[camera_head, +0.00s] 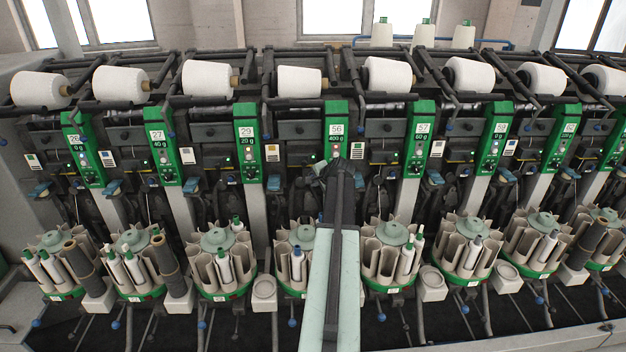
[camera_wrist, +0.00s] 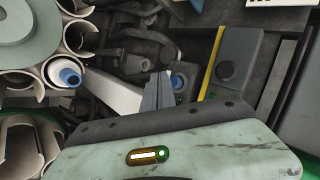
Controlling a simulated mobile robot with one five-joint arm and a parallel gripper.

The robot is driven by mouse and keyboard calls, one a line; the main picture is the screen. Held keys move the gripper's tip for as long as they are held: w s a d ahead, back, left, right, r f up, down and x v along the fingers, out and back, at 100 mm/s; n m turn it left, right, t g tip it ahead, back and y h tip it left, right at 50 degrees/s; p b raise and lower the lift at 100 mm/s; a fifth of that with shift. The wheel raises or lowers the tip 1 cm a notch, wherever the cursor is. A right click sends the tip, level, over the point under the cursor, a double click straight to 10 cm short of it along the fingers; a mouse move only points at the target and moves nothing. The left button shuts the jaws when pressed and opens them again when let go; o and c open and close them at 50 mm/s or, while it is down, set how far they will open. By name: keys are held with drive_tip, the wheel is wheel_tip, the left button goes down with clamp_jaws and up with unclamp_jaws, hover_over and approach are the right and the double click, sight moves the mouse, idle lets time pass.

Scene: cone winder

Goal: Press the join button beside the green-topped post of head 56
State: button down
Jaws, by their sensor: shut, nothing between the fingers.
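A round magazine of tubes (camera_head: 393,236) stands low to the right of my arm. In the wrist view, tube pockets with a blue-ended tube (camera_wrist: 68,76) lie left, and a yellow strip (camera_wrist: 211,62) runs beside the housing.

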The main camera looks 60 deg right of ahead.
drive_tip(key=shift+w+d, duration=0.3)
drive_tip(key=shift+d, duration=0.05)
drive_tip(key=shift+w+d, duration=0.3)
drive_tip(key=shift+d, duration=0.05)
idle(0.7)
drive_tip(key=shift+s+a, duration=0.55)
drive_tip(key=shift+a, duration=0.15)
drive_tip(key=shift+a, duration=0.1)
drive_tip(key=s+a, duration=0.1)
drive_tip(key=a, duration=0.1)
drive_tip(key=s+a, duration=0.2)
idle(0.5)
drive_tip(key=shift+w, duration=0.1)
idle(0.6)
